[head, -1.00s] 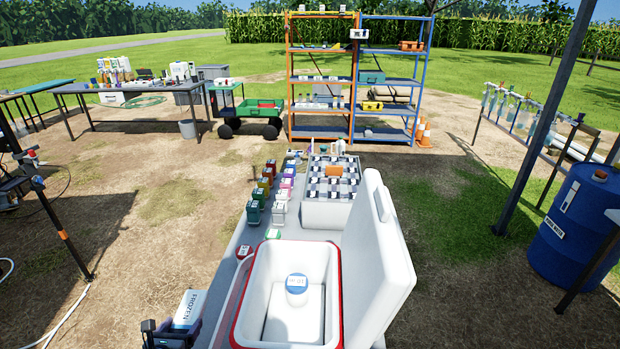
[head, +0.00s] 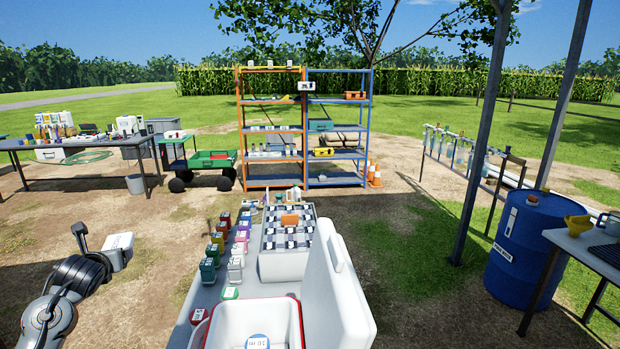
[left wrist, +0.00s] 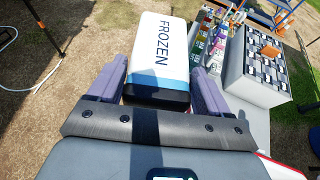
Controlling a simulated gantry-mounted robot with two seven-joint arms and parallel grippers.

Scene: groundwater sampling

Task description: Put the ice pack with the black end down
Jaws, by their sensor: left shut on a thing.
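The ice pack (left wrist: 163,40) is white with FROZEN lettering, a blue band and a black end (left wrist: 157,95). In the left wrist view my left gripper (left wrist: 160,78) is shut on it, a purple finger on each side. The black end is nearest the palm and the white part points away. The pack is held up beside the table's left side. In the head view my left arm shows at the lower left; its fingers cannot be made out there. My right gripper is in neither view.
The open cooler (head: 252,312) stands on the table (head: 206,292), a round blue-topped container (head: 257,341) inside and its white lid (head: 335,285) raised at the right. Several coloured bottles (head: 217,240) line the left edge beside a checkered-topped box (head: 288,262). Bare ground lies left.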

